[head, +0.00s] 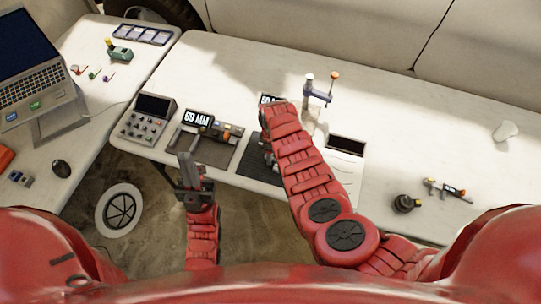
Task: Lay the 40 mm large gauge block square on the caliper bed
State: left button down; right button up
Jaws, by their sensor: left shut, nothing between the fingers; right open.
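A caliper-like device with a "60 MM" display (198,118) stands on the long white table, left of the middle. Its dark bed (208,151) lies in front, with small coloured pieces (230,131) at its right. I cannot tell which piece, if any, is the 40 mm large gauge block. My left gripper (187,160) is shut and empty, at the table's front edge near the bed. The gripper is open.
A button console (147,118) is at left. A black round object (404,203) sits at right.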

jog(key=shift+f, duration=0.3)
grip_shut()
dwell(0.3)
